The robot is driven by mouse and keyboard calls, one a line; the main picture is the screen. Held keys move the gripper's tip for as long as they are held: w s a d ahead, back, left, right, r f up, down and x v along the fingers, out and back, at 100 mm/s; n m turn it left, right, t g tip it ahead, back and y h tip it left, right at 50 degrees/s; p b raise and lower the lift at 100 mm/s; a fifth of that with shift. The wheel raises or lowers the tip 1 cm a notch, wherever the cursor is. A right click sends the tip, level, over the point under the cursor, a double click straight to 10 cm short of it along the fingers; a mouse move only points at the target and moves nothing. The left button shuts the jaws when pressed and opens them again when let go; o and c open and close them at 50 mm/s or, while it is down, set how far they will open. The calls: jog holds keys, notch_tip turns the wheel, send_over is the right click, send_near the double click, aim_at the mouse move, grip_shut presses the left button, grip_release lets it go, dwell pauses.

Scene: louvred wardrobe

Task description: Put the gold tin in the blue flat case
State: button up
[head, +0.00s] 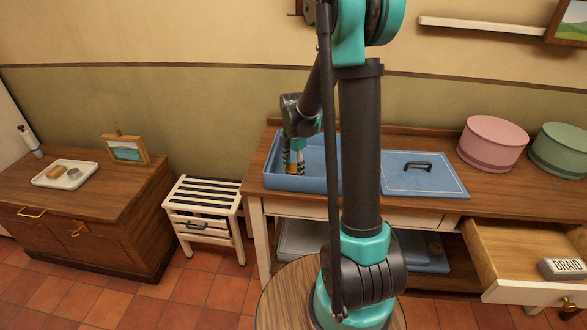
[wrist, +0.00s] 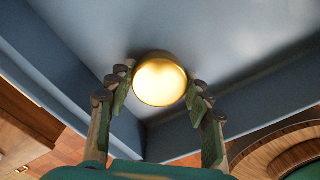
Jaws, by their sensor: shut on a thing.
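The gold tin (wrist: 160,82) shows as a bright round top between the two fingers of my gripper (wrist: 161,84) in the wrist view. My gripper is shut on it. The blue flat case (head: 282,183) is open on the wooden table in the head view, and its grey-blue floor and walls (wrist: 60,75) fill much of the wrist view. In the head view my gripper (head: 294,168) reaches down inside the case near its left front part. I cannot tell whether the tin touches the case floor. My arm hides the case's right side.
A blue lid with a dark handle (head: 425,180) lies flat right of the case. A pink round box (head: 492,144) and a green one (head: 561,150) stand further right. An open drawer (head: 520,250) holds a BRAID box (head: 562,268). A slatted stool (head: 203,205) stands left.

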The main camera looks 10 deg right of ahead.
aim_at(294, 168)
jog(key=shift+f, duration=0.15)
jog(key=o, duration=1.2)
notch_tip(294, 168, up, 12)
jog(key=s+d+f+m+t, duration=0.1)
jog(key=s+f+m, duration=0.2)
jog(key=s+m, duration=0.4)
jog(key=s+d+f+m+t, duration=0.1)
jog(key=s+f+m, duration=0.2)
jog(key=s+m, duration=0.4)
jog(key=s+d+f+m+t, duration=0.2)
jog(key=s+f+m, duration=0.1)
jog(key=s+m, duration=0.5)
jog(key=shift+m, duration=0.7)
jog(key=shift+r, duration=0.1)
